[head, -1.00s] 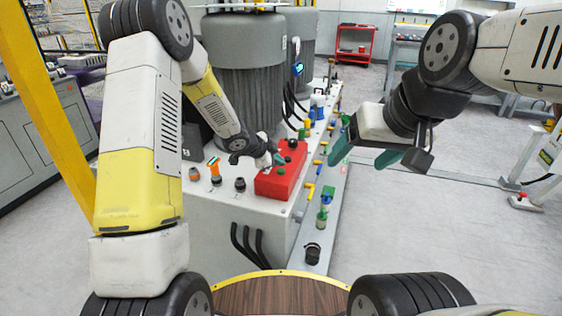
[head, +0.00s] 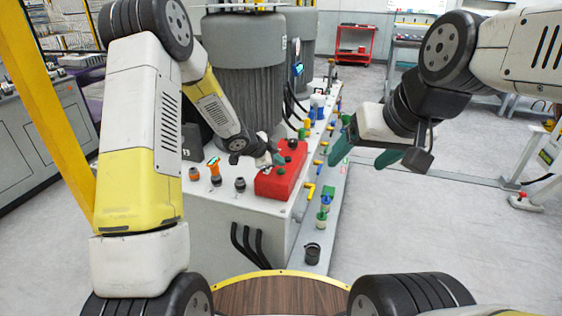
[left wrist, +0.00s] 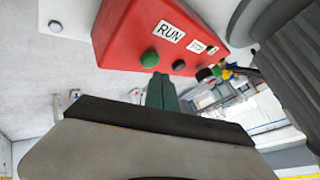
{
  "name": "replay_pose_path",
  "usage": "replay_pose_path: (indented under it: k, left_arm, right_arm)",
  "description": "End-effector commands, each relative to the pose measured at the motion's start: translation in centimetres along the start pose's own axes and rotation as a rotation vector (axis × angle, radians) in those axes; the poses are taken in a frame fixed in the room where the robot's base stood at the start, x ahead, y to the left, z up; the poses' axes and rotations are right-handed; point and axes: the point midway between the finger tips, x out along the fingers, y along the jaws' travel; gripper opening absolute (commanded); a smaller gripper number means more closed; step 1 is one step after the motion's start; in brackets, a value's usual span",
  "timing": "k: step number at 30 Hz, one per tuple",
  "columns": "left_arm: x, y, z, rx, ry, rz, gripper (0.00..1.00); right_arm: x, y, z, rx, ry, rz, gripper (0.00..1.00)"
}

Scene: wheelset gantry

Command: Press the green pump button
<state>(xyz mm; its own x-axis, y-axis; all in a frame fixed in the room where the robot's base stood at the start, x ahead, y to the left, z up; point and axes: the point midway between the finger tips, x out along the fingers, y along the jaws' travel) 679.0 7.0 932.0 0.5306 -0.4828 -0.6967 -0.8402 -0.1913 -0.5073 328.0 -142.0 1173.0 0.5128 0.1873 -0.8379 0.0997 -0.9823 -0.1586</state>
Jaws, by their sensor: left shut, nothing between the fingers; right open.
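The red control box (head: 268,186) sits on the grey machine bench in the head view. Its green button (head: 281,170) is on the box's top face. In the left wrist view the round green button (left wrist: 149,59) lies beside a white "RUN" label (left wrist: 169,31). My left gripper (head: 277,160) is at the box, its green fingers shut and empty. In the left wrist view the closed fingertips (left wrist: 158,78) point at the box right by the green button; I cannot tell whether they touch it. My right gripper (head: 371,149) is open and empty, in the air to the right.
Dark knobs (left wrist: 178,65) sit beside the green button on the box. Connectors (head: 215,171) stand left of the box, and coloured valves (head: 309,190) line its right side. A large grey motor (head: 243,80) rises behind.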

Motion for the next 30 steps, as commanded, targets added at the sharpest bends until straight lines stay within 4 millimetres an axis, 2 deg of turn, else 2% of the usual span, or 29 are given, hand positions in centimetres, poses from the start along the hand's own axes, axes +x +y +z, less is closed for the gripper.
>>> replay_pose_path:
  k: [30]
  left_arm:
    - [0.57, 0.43, 0.42, 0.0, 0.0, 0.0, 0.0]
  right_arm:
    - [0.0, 0.0, 0.0, 0.0, 0.0, 0.0, 0.76]
